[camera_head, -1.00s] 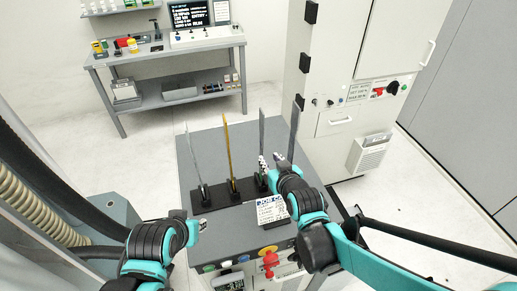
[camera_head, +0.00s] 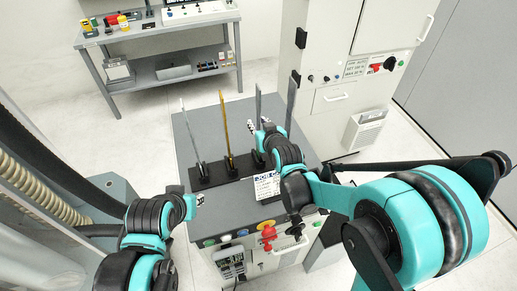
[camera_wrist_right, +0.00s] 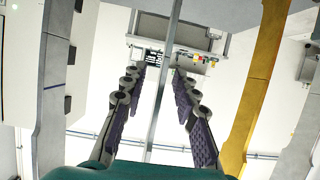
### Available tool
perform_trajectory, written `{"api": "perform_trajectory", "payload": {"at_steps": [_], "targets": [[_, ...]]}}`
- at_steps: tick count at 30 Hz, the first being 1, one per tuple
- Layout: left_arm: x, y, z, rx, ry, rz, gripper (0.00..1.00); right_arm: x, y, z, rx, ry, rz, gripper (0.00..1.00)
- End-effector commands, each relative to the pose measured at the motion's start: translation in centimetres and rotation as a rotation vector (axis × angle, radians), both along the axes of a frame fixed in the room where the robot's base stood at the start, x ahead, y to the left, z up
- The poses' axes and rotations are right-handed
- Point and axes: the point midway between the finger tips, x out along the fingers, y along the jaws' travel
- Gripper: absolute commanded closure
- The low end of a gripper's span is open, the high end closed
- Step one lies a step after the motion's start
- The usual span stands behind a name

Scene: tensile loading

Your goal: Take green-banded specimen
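Four upright flat specimens stand in a black rack (camera_head: 215,178) on a grey bench: a silver one (camera_head: 183,118) at left, a gold one (camera_head: 224,118), a grey one (camera_head: 258,105) and a darker one (camera_head: 291,100) at right. My right gripper (camera_head: 258,125) is at the third, grey specimen. In the right wrist view its fingers (camera_wrist_right: 160,110) are open, one on each side of that thin specimen (camera_wrist_right: 172,45), with gaps on both sides. A small greenish mark shows there, but I cannot make out a band clearly. My left gripper (camera_head: 198,200) is low at left, its fingers unclear.
A cabinet (camera_head: 340,100) stands behind at right.

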Motion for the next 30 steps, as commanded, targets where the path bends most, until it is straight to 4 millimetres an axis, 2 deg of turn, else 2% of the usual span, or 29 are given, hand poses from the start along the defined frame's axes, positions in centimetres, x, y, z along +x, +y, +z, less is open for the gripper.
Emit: {"api": "perform_trajectory", "payload": {"at_steps": [1, 4, 5, 20, 25, 30], "targets": [[0.0, 0.0, 0.0, 0.000, 0.000, 0.000, 0.74, 0.0, 0.0, 0.0, 0.000, 0.000, 0.000, 0.71], [0.0, 0.0, 0.0, 0.000, 0.000, 0.000, 0.74, 0.0, 0.0, 0.0, 0.000, 0.000, 0.000, 0.97], [0.0, 0.0, 0.0, 0.000, 0.000, 0.000, 0.74, 0.0, 0.0, 0.0, 0.000, 0.000, 0.000, 1.00], [0.0, 0.0, 0.1, 0.000, 0.000, 0.000, 0.74, 0.0, 0.0, 0.4, 0.000, -0.001, 0.000, 1.00], [0.0, 0.0, 0.4, 0.000, 0.000, 0.000, 0.74, 0.0, 0.0, 2.1, 0.000, -0.001, 0.000, 1.00], [0.0, 0.0, 0.8, 0.000, 0.000, 0.000, 0.74, 0.0, 0.0, 4.5, 0.000, -0.001, 0.000, 1.00]]}}
